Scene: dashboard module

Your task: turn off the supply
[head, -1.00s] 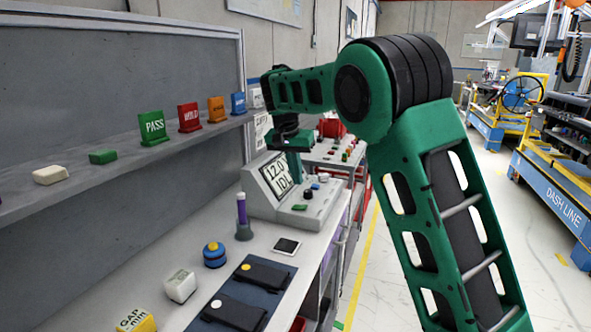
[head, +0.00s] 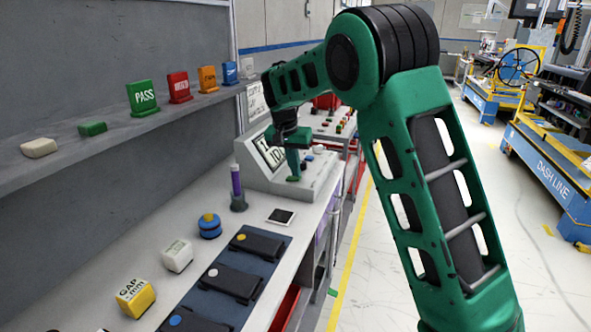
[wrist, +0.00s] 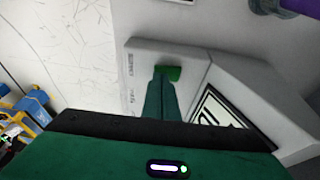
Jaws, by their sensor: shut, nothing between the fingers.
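The supply (head: 255,178) is a pale grey sloped console at the back of the bench, with a display (head: 270,152) partly hidden by my arm. The display also shows in the wrist view (wrist: 222,108). A green switch (wrist: 172,73) sits on the console's face in the wrist view. My gripper (wrist: 163,73) is shut and empty, its fingertips right at the green switch. I cannot tell whether they touch it. In the head view, my gripper (head: 294,175) points down onto the console's front and mostly hides the switch.
A purple-topped tube in a holder (head: 237,188), a dark-screened device (head: 281,216) and a blue-yellow button (head: 210,226) stand nearer on the bench. The shelf (head: 150,128) at left holds coloured signs.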

